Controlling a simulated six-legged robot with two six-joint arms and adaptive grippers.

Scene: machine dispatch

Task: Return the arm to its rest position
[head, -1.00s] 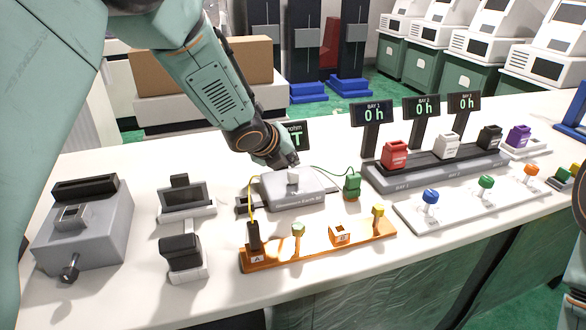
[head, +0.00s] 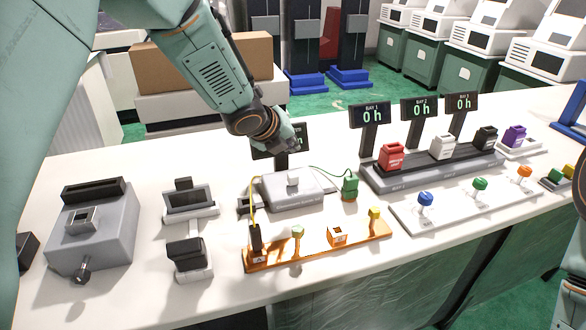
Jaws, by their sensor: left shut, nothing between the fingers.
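My left arm reaches in from the upper left of the head view. Its left gripper (head: 290,143) is shut and empty. It hangs above and behind the grey meter box (head: 290,190) with a white knob on top, apart from it. The gripper covers part of the small black display behind that box. My right gripper is out of the picture; only a bit of my right arm shows at the right edge.
An orange tray (head: 318,246) with wired plugs lies in front of the meter box. A grey machine (head: 97,235) stands at left. A bay rack (head: 430,174) holds red, white and black blocks. A panel (head: 463,206) carries coloured knobs. White counter lies bare along the front.

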